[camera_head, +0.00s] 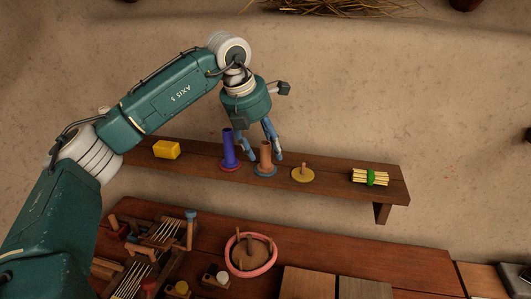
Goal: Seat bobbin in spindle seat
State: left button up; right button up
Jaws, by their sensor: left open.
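My left gripper (260,156) hangs over the wall shelf with its blue-grey fingers apart. In this view one finger shows on each side of a brown bobbin-like spool (265,154) on a grey-blue base; I cannot tell whether they touch it. A purple-blue spool (228,148) on a red base stands upright just left of it. To the right, a yellow disc (303,175) with a short upright peg lies on the shelf. I cannot tell for sure which piece is the spindle seat. My right gripper is not in view.
The brown shelf (335,177) also holds a yellow block (166,150) and a green-tied stick bundle (370,177). Below, the table (405,268) carries a pink-rimmed round tray (273,262), wooden racks with sticks (160,235), small pegs and flat boards (308,283).

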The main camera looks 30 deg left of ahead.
pick_arm(q)
jog(key=shift+r, duration=0.1)
jog(key=c, duration=1)
